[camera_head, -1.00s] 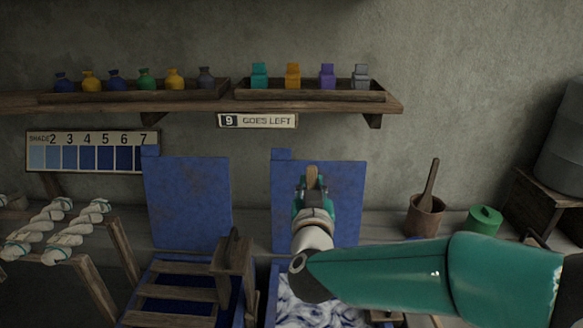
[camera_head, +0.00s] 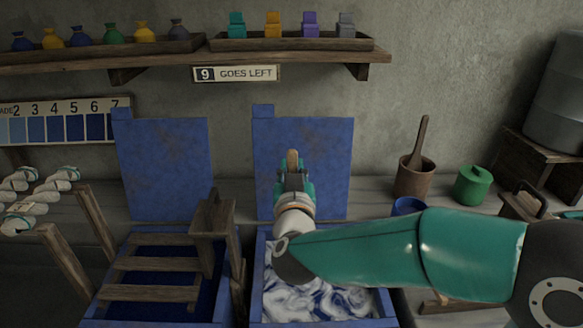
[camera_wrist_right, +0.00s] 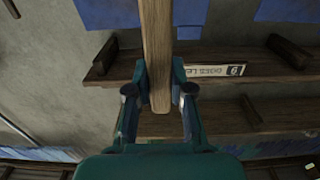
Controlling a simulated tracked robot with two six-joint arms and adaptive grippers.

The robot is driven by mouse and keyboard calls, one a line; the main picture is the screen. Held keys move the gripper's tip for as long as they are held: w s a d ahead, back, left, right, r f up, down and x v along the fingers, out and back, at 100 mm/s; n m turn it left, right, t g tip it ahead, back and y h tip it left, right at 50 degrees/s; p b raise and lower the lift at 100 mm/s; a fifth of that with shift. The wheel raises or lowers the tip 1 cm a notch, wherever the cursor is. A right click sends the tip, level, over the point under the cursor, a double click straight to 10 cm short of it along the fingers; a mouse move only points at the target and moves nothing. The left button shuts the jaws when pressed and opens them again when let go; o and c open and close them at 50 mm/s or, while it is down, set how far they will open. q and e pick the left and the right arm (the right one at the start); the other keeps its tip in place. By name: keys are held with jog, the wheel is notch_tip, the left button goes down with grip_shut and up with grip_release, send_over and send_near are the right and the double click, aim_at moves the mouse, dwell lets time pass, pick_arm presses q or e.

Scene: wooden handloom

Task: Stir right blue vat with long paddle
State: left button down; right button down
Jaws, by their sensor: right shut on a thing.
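My right gripper (camera_head: 293,177) is shut on the wooden long paddle (camera_head: 292,160), whose handle end sticks up above the fingers. In the right wrist view the paddle (camera_wrist_right: 156,45) runs between the two fingers of the gripper (camera_wrist_right: 158,95). The gripper stands over the right blue vat (camera_head: 257,290), in front of its upright blue lid. The vat holds liquid with white and blue swirls (camera_head: 320,300). The paddle's lower end is hidden behind my forearm and wrist, so I cannot see it in the liquid. My left gripper is not in view.
The left blue vat (camera_head: 215,298) has a wooden rack (camera_head: 150,292) across it. A shelf (camera_head: 130,75) with bags and colored blocks runs along the wall. A mortar (camera_head: 414,178), a green pot (camera_head: 472,186) and a blue bowl (camera_head: 408,206) stand to the right. White skeins (camera_head: 40,190) lie at left.

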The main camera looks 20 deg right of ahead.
notch_tip(320, 180, down, 13)
jog(key=b, duration=1)
jog(key=shift+r, duration=0.1)
